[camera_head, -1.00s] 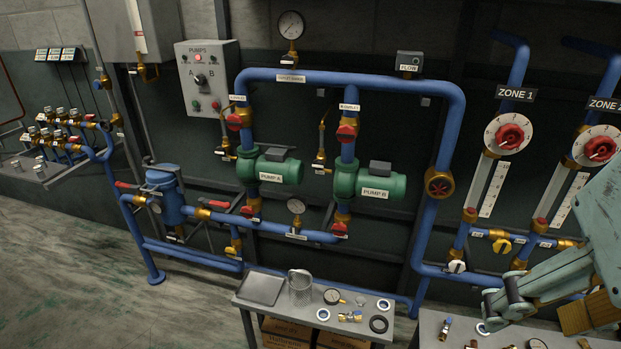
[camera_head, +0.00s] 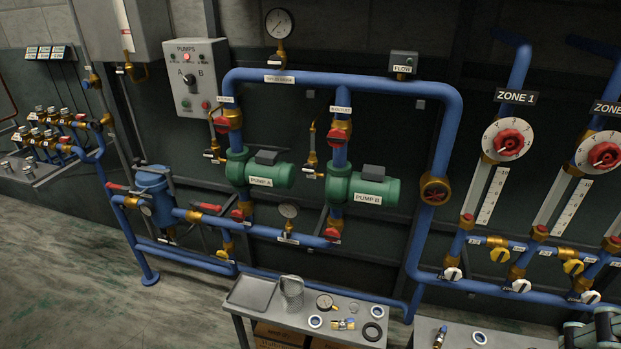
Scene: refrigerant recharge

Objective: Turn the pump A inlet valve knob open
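Pump A (camera_head: 262,175) is a green pump on a blue vertical pipe left of centre. The red valve knob (camera_head: 238,215) just below it, on the pump's lower pipe, appears to be its inlet valve; its exact angle is too small to read. Another red valve knob (camera_head: 222,124) is above pump A, beside a small label. My arm's end, with part of what looks like my gripper (camera_head: 590,330), shows only at the bottom right corner, far from pump A and touching no valve. Its fingers are mostly cut off by the frame.
Pump B (camera_head: 362,188) stands to the right with a similar red lower knob (camera_head: 333,234). A pressure gauge (camera_head: 288,211) sits between the lower valves. A blue filter vessel (camera_head: 154,190) stands left. A bench (camera_head: 330,333) with loose parts is below the pumps.

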